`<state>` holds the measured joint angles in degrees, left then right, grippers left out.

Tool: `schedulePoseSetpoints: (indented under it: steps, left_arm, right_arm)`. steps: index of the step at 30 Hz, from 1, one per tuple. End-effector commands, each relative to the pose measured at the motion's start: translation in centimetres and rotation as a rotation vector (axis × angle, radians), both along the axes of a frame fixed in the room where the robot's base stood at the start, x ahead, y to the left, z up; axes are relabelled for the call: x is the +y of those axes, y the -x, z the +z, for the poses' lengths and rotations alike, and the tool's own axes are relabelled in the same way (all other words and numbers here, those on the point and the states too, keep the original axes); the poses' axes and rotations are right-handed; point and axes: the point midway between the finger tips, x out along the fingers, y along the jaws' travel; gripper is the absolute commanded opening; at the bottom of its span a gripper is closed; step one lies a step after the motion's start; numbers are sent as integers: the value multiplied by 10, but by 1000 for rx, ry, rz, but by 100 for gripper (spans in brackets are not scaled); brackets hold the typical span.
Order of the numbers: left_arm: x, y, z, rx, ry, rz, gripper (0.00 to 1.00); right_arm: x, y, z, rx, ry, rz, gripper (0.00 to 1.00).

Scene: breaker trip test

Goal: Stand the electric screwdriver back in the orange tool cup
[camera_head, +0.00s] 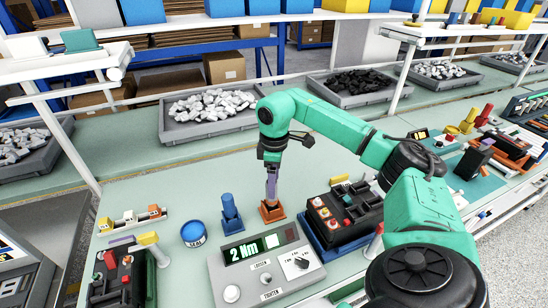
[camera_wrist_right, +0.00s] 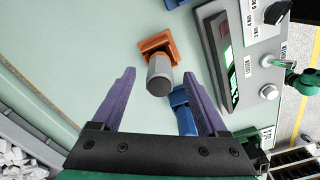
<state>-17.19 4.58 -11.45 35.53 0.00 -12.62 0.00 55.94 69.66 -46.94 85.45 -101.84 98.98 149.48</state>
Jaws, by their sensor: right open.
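The orange tool cup (camera_head: 272,212) stands on the bench behind the grey torque unit; its square orange base shows in the right wrist view (camera_wrist_right: 155,44). A grey cylinder with a faceted end, apparently the electric screwdriver (camera_wrist_right: 159,76), stands in the cup, its end toward the wrist camera. My right gripper (camera_head: 271,194) points down over the cup. In the wrist view its purple fingers (camera_wrist_right: 160,74) are apart, one on each side of the cylinder, with gaps visible. In the head view the fingers mostly hide the cylinder. My left gripper is not in view.
A blue holder (camera_head: 231,213) stands just left of the cup, and a blue SEAL tub (camera_head: 194,233) further left. The torque unit (camera_head: 262,264) reads 2 Nm. A black breaker block (camera_head: 342,215) sits right of the cup. The bench behind the cup is clear.

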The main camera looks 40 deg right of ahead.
Motion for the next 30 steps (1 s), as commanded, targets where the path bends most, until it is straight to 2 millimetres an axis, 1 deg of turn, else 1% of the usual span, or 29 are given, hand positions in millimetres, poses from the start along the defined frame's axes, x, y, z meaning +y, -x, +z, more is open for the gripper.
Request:
schedulePoseSetpoints:
  steps: [1, 8, 9, 11, 12, 13, 15, 17, 30]
  left_arm:
    - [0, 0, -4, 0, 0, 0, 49]
    - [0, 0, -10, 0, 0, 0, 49]
    - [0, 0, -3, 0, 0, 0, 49]
    - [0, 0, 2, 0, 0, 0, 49]
    - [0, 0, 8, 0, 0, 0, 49]
    - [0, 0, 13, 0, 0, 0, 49]
    - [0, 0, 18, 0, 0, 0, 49]
    - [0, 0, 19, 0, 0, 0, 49]
    - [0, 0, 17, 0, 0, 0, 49]
  right_arm:
    - [0, -1, 9, -6, -1, 1, 76]
    - [0, 0, 73, -9, -1, 2, 76]
    - [-1, 0, 88, -9, -1, 0, 76]
    - [-1, 0, 103, -6, 0, 1, 76]
    - [-1, 1, 114, -4, 0, 1, 76]
    - [-1, 1, 120, -4, 0, 0, 76]
    - [-1, 1, 127, -3, 2, 0, 76]
    - [-1, 1, 130, -3, 0, 0, 76]
    - [-1, 2, 128, -1, 0, 0, 76]
